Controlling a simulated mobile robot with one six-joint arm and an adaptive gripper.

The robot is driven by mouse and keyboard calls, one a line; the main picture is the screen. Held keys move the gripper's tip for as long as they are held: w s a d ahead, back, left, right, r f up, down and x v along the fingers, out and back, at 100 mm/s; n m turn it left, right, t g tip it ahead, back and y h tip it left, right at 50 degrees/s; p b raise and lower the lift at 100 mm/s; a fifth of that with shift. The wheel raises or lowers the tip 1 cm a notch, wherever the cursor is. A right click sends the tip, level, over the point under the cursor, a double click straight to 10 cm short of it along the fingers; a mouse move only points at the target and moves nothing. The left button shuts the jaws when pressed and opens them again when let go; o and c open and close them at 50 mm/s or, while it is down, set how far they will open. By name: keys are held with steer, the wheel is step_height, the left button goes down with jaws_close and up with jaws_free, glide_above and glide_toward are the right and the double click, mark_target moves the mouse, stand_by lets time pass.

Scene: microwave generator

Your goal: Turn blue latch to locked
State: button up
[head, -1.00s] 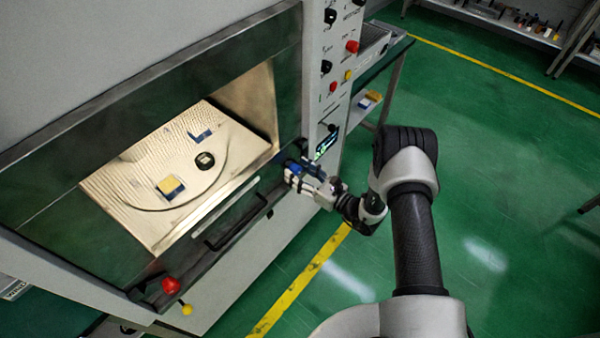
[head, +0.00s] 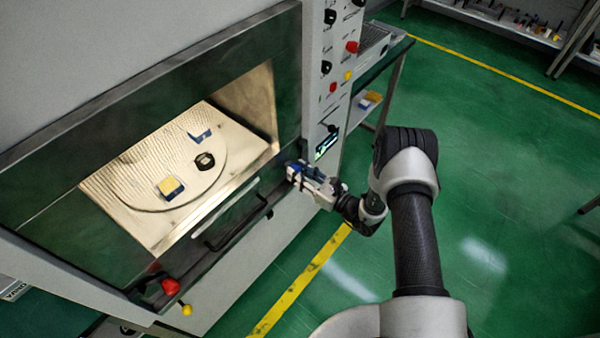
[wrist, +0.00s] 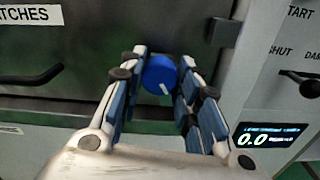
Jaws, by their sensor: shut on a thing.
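The blue latch (wrist: 160,75) is a round blue knob with a white mark on its face, set on the front of the microwave generator. In the wrist view it sits between my two padded fingers, which press on it from both sides. The white mark slants from upper left to lower right. My gripper (head: 299,172) is at the right end of the door's lower frame in the head view, shut on the latch. There my fingers mostly hide the latch.
A dark door handle (head: 237,229) lies left of my gripper, with a red knob (head: 170,286) farther left. A lit display (head: 327,142) reading 0.0 in the wrist view is close on the right. Inside the chamber are several small items. Green floor (head: 470,200) is open at right.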

steer(key=shift+n, duration=0.3)
steer(key=n+b, duration=0.8)
steer(key=n, duration=0.9)
steer(key=shift+n, duration=0.3)
stand_by(0.4)
steer(key=o, duration=1.1)
